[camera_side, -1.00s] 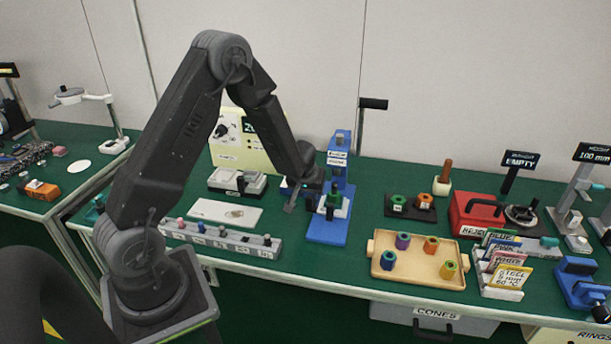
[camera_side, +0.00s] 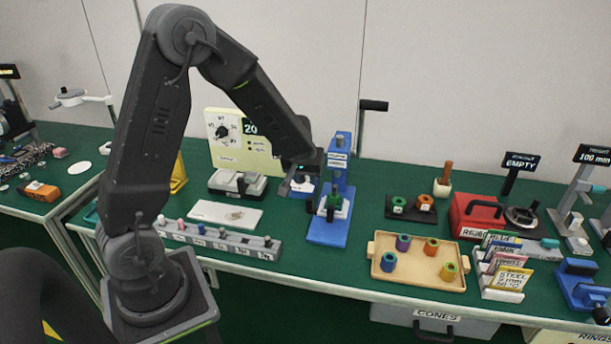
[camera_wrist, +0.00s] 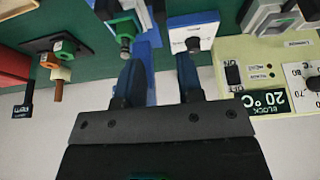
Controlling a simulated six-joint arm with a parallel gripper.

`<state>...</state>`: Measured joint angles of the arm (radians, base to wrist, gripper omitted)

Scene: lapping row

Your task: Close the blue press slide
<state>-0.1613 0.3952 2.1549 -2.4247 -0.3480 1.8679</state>
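The blue press (camera_side: 338,187) stands upright on a blue base (camera_side: 327,232) in the middle of the table in the side view. A white block with a green part (camera_side: 335,203) sits low on its front. The green part (camera_wrist: 125,27) also shows in the wrist view, above and left of the fingers. Whether the slide is open or shut I cannot tell. My gripper (camera_side: 285,190) is left of the press column and apart from it. In the wrist view my gripper (camera_wrist: 160,75) has its two fingers apart, with nothing held between them.
A blue and white item (camera_side: 304,184) stands behind my gripper, left of the press. A cream temperature unit (camera_side: 232,150) is behind it. A wooden tray (camera_side: 410,281) with coloured rings is front right, and a grey labelled rack (camera_side: 220,243) is front left.

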